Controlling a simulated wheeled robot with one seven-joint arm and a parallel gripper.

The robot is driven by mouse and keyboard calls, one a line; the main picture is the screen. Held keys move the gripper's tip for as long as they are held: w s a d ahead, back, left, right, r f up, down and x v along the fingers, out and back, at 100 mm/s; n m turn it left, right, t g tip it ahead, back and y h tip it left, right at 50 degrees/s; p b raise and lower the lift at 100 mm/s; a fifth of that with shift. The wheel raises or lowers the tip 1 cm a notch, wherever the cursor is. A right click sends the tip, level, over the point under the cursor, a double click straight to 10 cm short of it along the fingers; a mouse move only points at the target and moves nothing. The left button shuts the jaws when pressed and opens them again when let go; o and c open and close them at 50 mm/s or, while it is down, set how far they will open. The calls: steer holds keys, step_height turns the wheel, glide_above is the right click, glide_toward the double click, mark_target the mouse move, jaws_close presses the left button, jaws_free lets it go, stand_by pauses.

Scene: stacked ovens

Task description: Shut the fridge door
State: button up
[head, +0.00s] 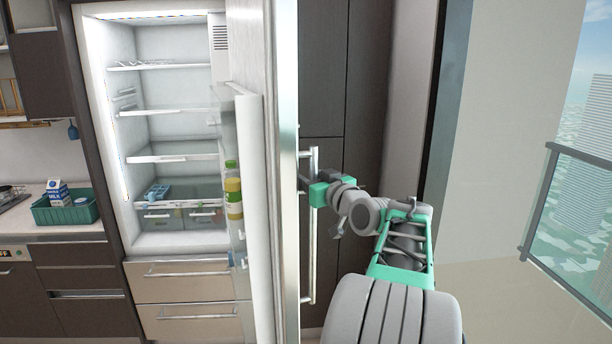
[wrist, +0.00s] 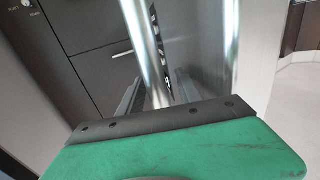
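The fridge (head: 170,125) stands at the left of centre in the head view with its interior showing. Its door (head: 285,110) stands wide open, nearly edge-on to the head camera, with a bottle in its inner rack. A long silver vertical handle (head: 308,255) is on the door's outer side. My gripper (head: 312,193) is at the handle's upper half, to the right of the door. In the wrist view, the handle bar (wrist: 146,50) runs down between the gripper's dark fingers (wrist: 160,96). Whether the fingers press on the bar is not clear.
A yellow-labelled bottle (head: 233,190) sits in the door rack. A counter at the left carries a green crate (head: 65,207) with a milk carton. Dark tall cabinets (head: 325,75) stand behind the door. A glass railing (head: 570,205) is at the far right.

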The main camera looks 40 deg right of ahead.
jaws_close()
stand_by(1.3)
